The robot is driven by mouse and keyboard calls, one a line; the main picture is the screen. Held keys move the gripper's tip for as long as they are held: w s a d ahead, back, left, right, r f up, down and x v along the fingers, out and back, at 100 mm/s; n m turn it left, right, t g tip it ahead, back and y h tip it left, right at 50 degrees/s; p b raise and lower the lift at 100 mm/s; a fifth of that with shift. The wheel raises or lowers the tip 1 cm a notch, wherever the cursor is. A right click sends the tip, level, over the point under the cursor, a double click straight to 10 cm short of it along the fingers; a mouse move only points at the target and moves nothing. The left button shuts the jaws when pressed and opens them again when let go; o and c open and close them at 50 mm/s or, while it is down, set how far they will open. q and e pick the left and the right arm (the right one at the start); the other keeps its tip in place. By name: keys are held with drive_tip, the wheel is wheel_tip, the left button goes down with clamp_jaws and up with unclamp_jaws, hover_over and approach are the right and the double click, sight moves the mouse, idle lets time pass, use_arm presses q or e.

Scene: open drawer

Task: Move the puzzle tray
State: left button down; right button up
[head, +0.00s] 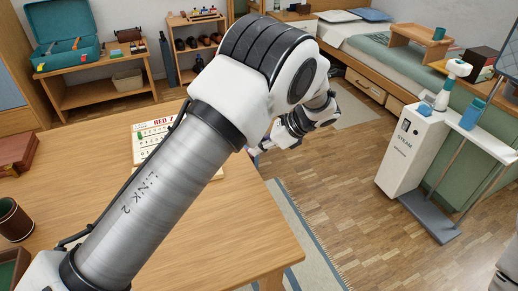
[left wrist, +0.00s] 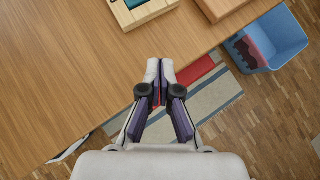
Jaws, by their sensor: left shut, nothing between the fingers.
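A light wooden tray-like thing with a teal inset (left wrist: 135,6) shows at the top of the left wrist view, cut by the frame edge; it may be the puzzle tray, but I cannot tell. In the head view, a cream board with red lettering (head: 148,130) lies on the wooden table (head: 235,235), partly hidden by my left arm. My left gripper (left wrist: 160,72) is shut and empty, over the table's edge and apart from the wooden thing. In the head view my left arm and wrist hide most of it. My right gripper is not in view.
A dark cup (head: 14,222) and reddish-brown box (head: 32,153) stand on the table's left side. A blue bin (left wrist: 268,40) stands on the floor beyond the table edge, near a striped rug (left wrist: 205,95). A white steamer unit (head: 410,150) stands at right.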

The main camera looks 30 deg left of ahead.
sight(244, 167)
use_arm(q)
drive_tip(key=x, duration=0.6)
drive_tip(key=shift+f, duration=0.2)
drive_tip(key=a, duration=0.2)
drive_tip(key=s+a, duration=0.1)
drive_tip(key=shift+a+f+b, duration=0.1)
drive_tip(key=shift+a+b, duration=0.2)
drive_tip(key=shift+a, duration=0.45)
drive_tip(key=shift+s+a+r+p, duration=0.15)
drive_tip(key=shift+a+r+p, duration=0.15)
drive_tip(key=shift+p, duration=0.2)
drive_tip(key=shift+s+a+f+p, duration=0.1)
drive_tip(key=shift+a+p, duration=0.25)
drive_tip(key=shift+a, duration=0.05)
drive_tip(key=shift+a+f, duration=0.15)
drive_tip(key=shift+f, duration=0.05)
